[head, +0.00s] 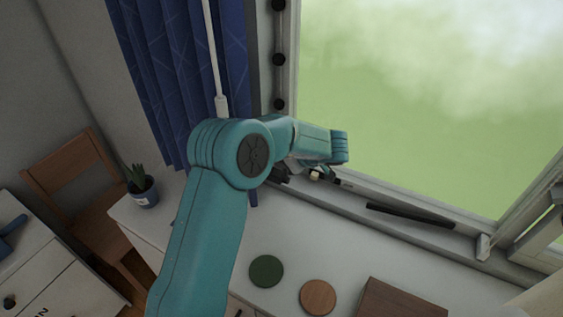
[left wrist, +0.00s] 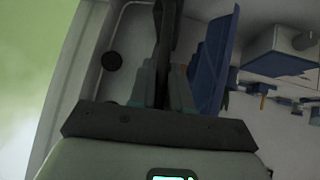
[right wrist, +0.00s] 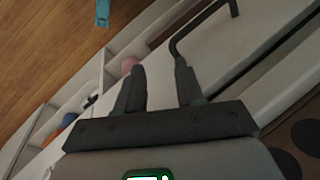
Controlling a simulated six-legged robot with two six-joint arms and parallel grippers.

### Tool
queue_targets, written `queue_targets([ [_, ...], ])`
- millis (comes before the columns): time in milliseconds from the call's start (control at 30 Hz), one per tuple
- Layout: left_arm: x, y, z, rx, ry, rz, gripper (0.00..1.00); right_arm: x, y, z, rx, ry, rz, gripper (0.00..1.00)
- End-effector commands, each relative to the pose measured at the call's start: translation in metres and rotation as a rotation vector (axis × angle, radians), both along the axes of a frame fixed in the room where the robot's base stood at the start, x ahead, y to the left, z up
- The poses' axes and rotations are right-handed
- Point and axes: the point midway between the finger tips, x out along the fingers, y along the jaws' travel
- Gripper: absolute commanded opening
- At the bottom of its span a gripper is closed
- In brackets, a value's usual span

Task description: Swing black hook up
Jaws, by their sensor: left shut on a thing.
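My left arm reaches in front of the window in the head view. Its gripper (head: 316,174) is low by the window frame, partly hidden by my wrist. In the left wrist view my left gripper (left wrist: 162,90) is shut on a long dark piece (left wrist: 167,30), which looks like the black hook. It stands up between the fingers and runs out of the top of the picture. Its far end is hidden. My right gripper (right wrist: 161,82) is open and empty in the right wrist view. It is not in the head view.
A black bar (head: 410,215) lies along the window sill. A blue curtain (head: 180,70) hangs left of the window. A potted plant (head: 142,187), a green disc (head: 266,271) and a brown disc (head: 318,297) are on the white top. A bent black rod (right wrist: 203,28) lies beyond my right gripper.

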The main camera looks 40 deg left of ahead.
Motion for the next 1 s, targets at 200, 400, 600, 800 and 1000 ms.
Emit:
queue_targets([
  [200, 0.012, 0.003, 0.000, -0.022, 0.096, 0.001, 0.00, 0.000, 0.000, 0.000, 0.000, 0.000, 0.000, 0.37],
  [400, 0.017, 0.004, 0.001, -0.036, 0.142, -0.002, 0.00, 0.000, 0.000, 0.000, 0.000, 0.000, 0.000, 0.37],
  [600, 0.017, 0.004, 0.001, -0.041, 0.155, -0.003, 0.00, 0.000, 0.000, 0.000, 0.000, 0.000, 0.000, 0.37],
  [800, 0.018, 0.004, 0.001, -0.041, 0.154, -0.003, 0.00, 0.000, 0.000, 0.000, 0.000, 0.000, 0.000, 0.37],
  [1000, 0.018, 0.004, 0.001, -0.040, 0.153, -0.002, 0.37, 0.000, 0.000, 0.000, 0.000, 0.000, 0.000, 0.37],
])
